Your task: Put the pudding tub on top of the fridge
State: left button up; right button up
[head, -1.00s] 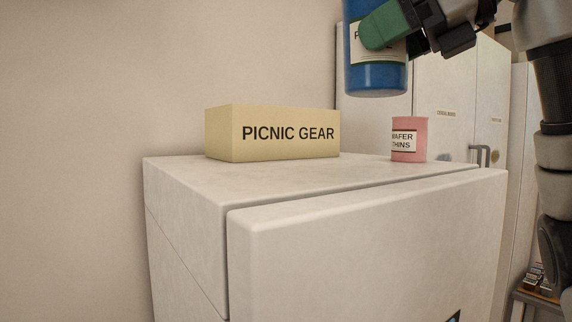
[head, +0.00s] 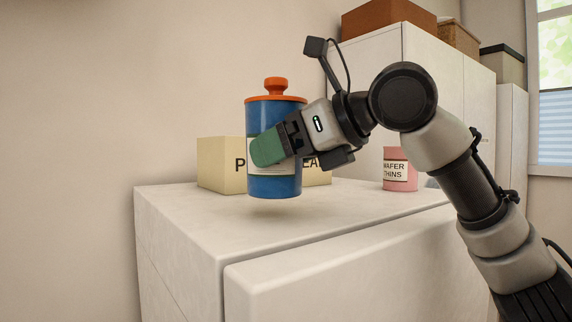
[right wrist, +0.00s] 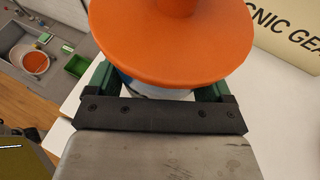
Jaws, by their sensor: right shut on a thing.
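A blue tub with an orange knobbed lid (head: 275,110) is upright in the head view; its label is mostly covered by a green finger, so I cannot read it. My right gripper (head: 268,150) is shut on the tub. The tub hangs a little above the fridge top (head: 190,215), with a soft shadow below it. In the right wrist view the orange lid (right wrist: 172,40) fills the middle, between the green fingers. My left gripper is not in view.
A cream PICNIC GEAR box (head: 218,165) stands behind the tub on the fridge top. A pink WAFER THINS tin (head: 399,170) stands to the right. Tall white cabinets (head: 375,75) with boxes on top are behind. The front left of the fridge top is clear.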

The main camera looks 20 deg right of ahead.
aim_at(299, 168)
jog(key=shift+s+d+f+p, duration=0.1)
jog(key=shift+d+f+p, duration=0.1)
jog(key=shift+f, duration=0.35)
jog(key=shift+s+d+f+p, duration=0.1)
jog(key=shift+d+f, duration=0.05)
jog(key=shift+f, duration=0.35)
jog(key=shift+w+f, duration=0.15)
jog(key=shift+f, duration=0.15)
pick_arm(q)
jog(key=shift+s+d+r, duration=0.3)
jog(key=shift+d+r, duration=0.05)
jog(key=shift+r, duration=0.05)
pick_arm(e)
jog(key=shift+a, duration=0.15)
jog(key=o, duration=0.7)
jog(key=shift+a+f, duration=0.1)
jog(key=shift+f, duration=0.1)
jog(key=o, duration=0.4)
jog(key=shift+r, duration=0.1)
jog(key=shift+c, duration=0.2)
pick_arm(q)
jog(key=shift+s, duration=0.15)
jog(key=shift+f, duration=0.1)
pick_arm(e)
jog(key=shift+d+r, duration=0.1)
jog(key=shift+d, duration=0.15)
